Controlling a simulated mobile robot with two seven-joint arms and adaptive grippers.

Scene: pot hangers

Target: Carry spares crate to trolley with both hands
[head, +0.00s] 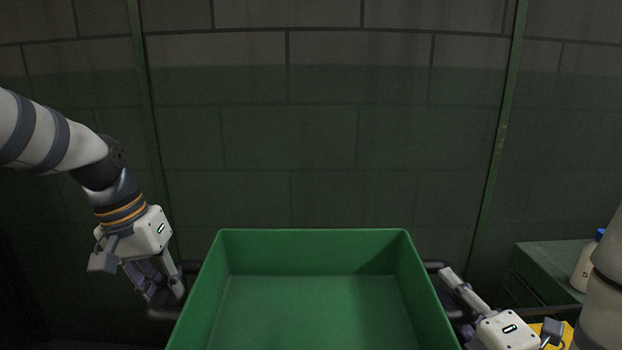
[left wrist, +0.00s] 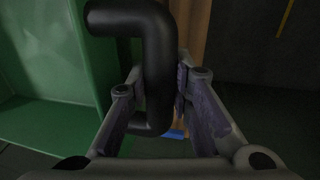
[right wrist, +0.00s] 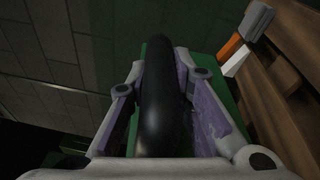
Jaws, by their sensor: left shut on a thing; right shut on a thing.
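The spares crate (head: 312,252) is a green open box in the lower middle of the head view, and the part of its inside that shows is empty. My left gripper (head: 172,292) is at its left side, shut on a black handle, which fills the middle of the left wrist view (left wrist: 157,70). My right gripper (head: 452,285) is at its right side, shut on the other black handle (right wrist: 158,100). The crate's near end is cut off by the frame. I cannot make out the trolley.
A green block wall (head: 290,130) with vertical strips stands behind the crate. At the right is a green cabinet or box (head: 545,262) with a white bottle with a blue cap (head: 586,265) on it. A yellow thing (head: 560,335) shows beside my right gripper. Brown boards (right wrist: 285,80) show in the right wrist view.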

